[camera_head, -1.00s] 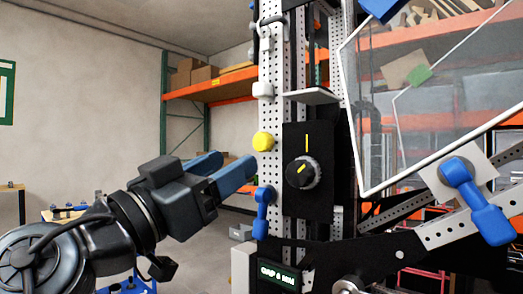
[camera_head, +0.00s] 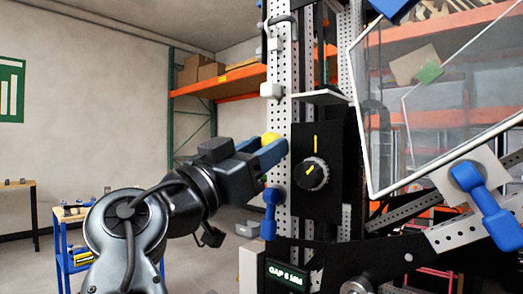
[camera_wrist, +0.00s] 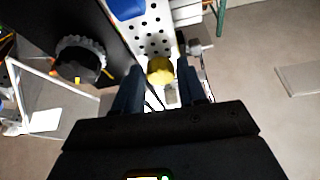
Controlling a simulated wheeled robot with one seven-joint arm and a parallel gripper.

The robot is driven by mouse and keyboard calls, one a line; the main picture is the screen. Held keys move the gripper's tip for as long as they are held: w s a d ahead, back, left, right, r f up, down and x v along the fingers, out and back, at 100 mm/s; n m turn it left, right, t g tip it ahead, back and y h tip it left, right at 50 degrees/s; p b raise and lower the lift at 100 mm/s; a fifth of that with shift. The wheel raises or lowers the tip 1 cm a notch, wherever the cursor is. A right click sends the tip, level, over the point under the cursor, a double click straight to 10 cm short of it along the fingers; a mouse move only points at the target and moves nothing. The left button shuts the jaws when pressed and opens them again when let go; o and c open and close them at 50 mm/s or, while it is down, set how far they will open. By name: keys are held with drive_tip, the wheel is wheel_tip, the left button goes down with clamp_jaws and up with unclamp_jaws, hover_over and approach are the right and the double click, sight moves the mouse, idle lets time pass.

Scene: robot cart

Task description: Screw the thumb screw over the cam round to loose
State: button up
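The yellow thumb screw (camera_head: 270,138) sits on the perforated white upright, above the blue cam lever (camera_head: 270,213). In the head view my gripper (camera_head: 277,150) is at the upright and its fingers partly hide the screw. In the wrist view the yellow screw (camera_wrist: 160,71) lies between the two fingertips of my gripper (camera_wrist: 159,78), with a small gap on both sides. The fingers are open. I cannot tell how deep the screw sits between them. A blue part, likely the cam lever (camera_wrist: 125,8), shows at the top of the wrist view.
A black panel with a pointer dial (camera_head: 312,174) stands just right of the screw; the dial (camera_wrist: 80,62) is at left in the wrist view. A white bracket (camera_head: 318,97) juts out above. A clear guard (camera_head: 440,110) and another blue lever (camera_head: 482,203) are farther right.

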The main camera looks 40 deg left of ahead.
drive_tip(key=c, duration=0.7)
drive_tip(key=shift+n, duration=0.3)
